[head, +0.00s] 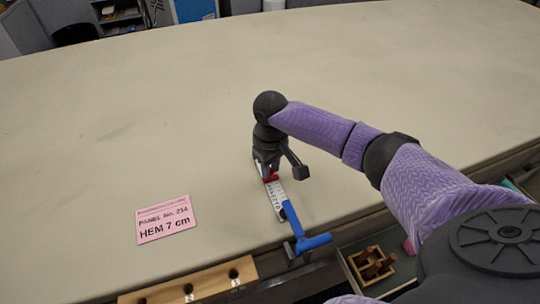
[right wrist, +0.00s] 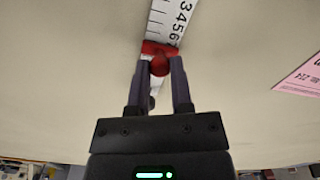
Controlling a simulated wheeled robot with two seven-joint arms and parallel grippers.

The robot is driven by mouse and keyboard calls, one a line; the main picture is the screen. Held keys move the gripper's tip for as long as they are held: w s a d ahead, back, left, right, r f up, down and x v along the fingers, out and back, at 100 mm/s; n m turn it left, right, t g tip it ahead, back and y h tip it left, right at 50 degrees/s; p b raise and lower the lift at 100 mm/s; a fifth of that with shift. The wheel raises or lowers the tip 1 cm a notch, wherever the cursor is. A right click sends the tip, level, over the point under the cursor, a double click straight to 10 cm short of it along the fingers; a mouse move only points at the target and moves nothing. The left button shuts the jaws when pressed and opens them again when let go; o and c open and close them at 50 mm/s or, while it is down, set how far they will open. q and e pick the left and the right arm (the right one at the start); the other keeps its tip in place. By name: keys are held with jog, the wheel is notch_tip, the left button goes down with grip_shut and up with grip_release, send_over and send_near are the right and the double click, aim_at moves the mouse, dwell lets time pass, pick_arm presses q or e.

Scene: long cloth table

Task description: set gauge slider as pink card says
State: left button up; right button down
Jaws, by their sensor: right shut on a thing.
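The pink card (head: 166,219) lies flat on the table to the left of the gauge and reads "PANEL No. 214, HEM 7 cm". The gauge (head: 276,202) is a white ruler with black numbers, and a blue end piece (head: 311,243) sits at the table's front edge. Its red slider (right wrist: 153,47) crosses the ruler just past the printed 6 in the right wrist view; the mark under it is hidden. My right gripper (head: 267,172) is shut on the slider's round red knob (right wrist: 160,65). My left gripper is not in view.
A wooden block (head: 205,281) with several numbered holes is at the front edge, left of the gauge. A tray (head: 346,262) with brown wooden pieces is at the front right, below my right arm. The cloth table (head: 130,100) is clear behind and to the left.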

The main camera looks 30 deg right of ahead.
jog(key=shift+c, duration=2.4)
grip_release()
notch_tip(320, 180, up, 10)
jog(key=p, duration=0.3)
jog(key=shift+f, duration=0.1)
